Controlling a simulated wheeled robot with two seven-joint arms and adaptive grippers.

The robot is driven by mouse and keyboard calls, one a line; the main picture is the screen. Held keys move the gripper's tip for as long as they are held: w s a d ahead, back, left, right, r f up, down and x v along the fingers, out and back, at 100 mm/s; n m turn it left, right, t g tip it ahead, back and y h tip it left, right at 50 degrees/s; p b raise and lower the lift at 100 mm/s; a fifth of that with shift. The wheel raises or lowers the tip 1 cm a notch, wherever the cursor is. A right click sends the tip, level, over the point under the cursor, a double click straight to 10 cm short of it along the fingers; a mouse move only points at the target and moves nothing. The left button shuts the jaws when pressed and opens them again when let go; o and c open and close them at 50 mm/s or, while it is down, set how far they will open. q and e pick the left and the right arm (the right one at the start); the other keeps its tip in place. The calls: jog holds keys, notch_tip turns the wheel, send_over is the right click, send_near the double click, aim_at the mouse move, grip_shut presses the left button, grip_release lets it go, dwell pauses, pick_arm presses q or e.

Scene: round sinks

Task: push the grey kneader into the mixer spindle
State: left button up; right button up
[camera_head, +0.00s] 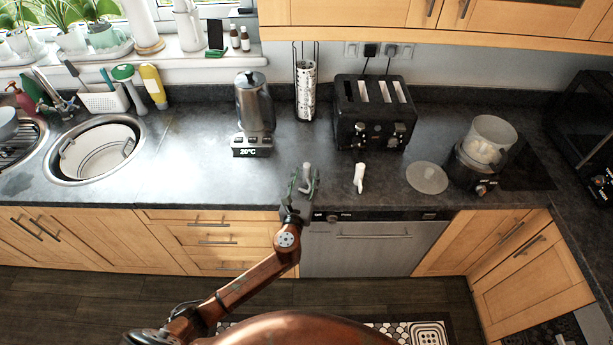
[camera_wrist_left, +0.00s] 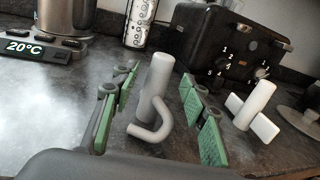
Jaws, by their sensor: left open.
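The grey kneader (camera_head: 306,172), a post with a hooked end, stands near the counter's front edge. In the left wrist view the kneader (camera_wrist_left: 156,92) shows upright between the green pads of my left gripper (camera_wrist_left: 160,108). That gripper (camera_head: 304,184) is open, with a finger on each side of the kneader; whether either pad touches it I cannot tell. The mixer (camera_head: 482,150), with a dark base and a clear bowl holding something whitish, stands at the right of the counter. Its spindle cannot be made out. My right gripper is not in view.
A white attachment (camera_head: 359,178) stands right of the kneader, and a round translucent lid (camera_head: 427,178) lies left of the mixer. The black toaster (camera_head: 374,112) and a kettle (camera_head: 254,105) stand behind.

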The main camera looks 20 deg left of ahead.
pick_arm(q)
jog(key=shift+w+a, duration=0.15)
jog(key=shift+w, duration=1.25)
jog(key=shift+c, duration=0.3)
grip_shut()
